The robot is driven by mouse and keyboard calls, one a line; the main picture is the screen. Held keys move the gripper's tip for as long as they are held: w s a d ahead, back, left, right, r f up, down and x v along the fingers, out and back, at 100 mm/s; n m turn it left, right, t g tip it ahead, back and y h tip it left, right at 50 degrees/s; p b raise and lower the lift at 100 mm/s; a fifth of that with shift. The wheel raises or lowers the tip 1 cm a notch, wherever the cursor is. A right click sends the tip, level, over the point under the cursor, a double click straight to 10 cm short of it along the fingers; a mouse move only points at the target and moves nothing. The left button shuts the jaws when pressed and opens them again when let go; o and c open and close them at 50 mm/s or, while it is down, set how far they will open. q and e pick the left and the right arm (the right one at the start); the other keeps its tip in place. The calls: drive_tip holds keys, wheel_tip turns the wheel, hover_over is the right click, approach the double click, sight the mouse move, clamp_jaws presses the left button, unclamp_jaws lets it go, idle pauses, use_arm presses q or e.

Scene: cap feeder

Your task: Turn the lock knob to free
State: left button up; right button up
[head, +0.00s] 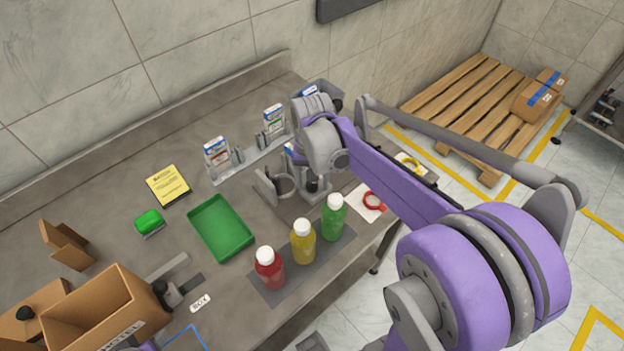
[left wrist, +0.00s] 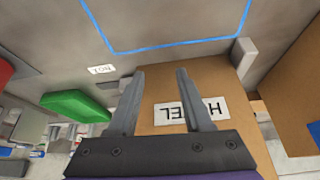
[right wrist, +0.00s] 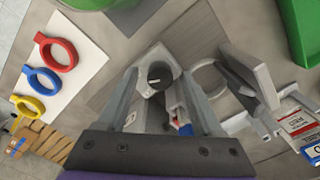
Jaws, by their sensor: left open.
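The dark round knob (right wrist: 158,75) sits on a pale grey mount in the right wrist view, with a small light mark on its face. In the head view the knob (head: 312,186) shows beside the grey ring of the fixture (head: 286,186). My right gripper (right wrist: 160,78) is open, one finger on either side of the knob in the picture; I cannot tell whether either touches it. My right arm partly hides this place in the head view. My left gripper (left wrist: 160,75) is open and empty, in front of the labelled cardboard box (left wrist: 190,112).
Red (head: 270,268), yellow (head: 303,243) and green (head: 333,218) bottles stand on a dark strip at the bench's front. A green tray (head: 222,228) lies left of the fixture. Coloured rings (right wrist: 58,55) lie on a white sheet. Card packs (head: 216,153) stand behind.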

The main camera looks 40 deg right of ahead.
sight(312, 183)
use_arm(q)
drive_tip(key=shift+w+r+p, duration=0.15)
drive_tip(key=shift+r+p, duration=0.3)
drive_tip(key=shift+r, duration=0.1)
use_arm(e)
wheel_tip(312, 183, up, 11)
drive_tip(key=shift+f, duration=0.1)
idle(0.5)
